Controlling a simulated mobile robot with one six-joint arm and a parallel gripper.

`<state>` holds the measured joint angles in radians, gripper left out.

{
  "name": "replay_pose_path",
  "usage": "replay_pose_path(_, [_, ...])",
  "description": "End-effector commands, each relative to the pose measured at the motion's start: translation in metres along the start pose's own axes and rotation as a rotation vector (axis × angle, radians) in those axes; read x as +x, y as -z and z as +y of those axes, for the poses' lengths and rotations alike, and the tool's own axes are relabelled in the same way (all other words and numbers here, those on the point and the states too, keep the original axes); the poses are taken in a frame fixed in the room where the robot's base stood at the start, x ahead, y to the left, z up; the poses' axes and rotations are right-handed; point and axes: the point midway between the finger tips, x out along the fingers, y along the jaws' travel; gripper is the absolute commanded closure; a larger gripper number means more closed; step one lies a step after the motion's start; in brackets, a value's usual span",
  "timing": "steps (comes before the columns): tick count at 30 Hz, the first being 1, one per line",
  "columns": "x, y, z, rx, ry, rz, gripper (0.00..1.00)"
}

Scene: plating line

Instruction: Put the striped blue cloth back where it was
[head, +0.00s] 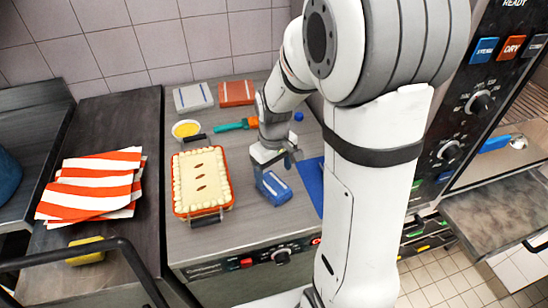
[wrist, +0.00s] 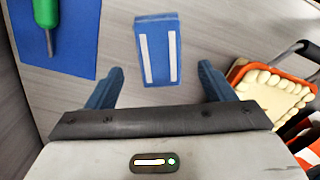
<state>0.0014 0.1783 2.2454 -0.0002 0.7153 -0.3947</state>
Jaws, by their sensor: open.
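The striped blue cloth (head: 273,188) is a small folded block on the grey counter, right of the pie dish. In the wrist view the cloth (wrist: 158,50) shows two white stripes and lies just beyond the gap between my fingers. My gripper (head: 277,160) is close to it in the head view. In the wrist view my gripper (wrist: 160,72) is open, one blue finger on each side, with nothing between them. A grey folded cloth (head: 193,97) and an orange-red one (head: 236,93), both striped, lie side by side at the back of the counter.
A pie in a red dish (head: 202,183) stands left of the cloth. A yellow bowl (head: 186,129) and a teal-handled tool (head: 236,125) lie behind. A blue mat (wrist: 52,40) holds a green-handled tool (wrist: 40,12).

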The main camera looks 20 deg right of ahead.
Motion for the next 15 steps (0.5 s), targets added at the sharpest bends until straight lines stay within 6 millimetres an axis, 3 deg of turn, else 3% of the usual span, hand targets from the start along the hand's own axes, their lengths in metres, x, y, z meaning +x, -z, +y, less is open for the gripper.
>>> replay_pose_path(6, [-0.039,0.001,0.000,0.000,-0.002,0.004,0.24])
replay_pose_path(11, [-0.053,-0.001,0.000,0.003,-0.002,0.004,0.24])
replay_pose_path(15, [-0.071,-0.015,-0.006,0.044,-0.014,0.036,0.24])
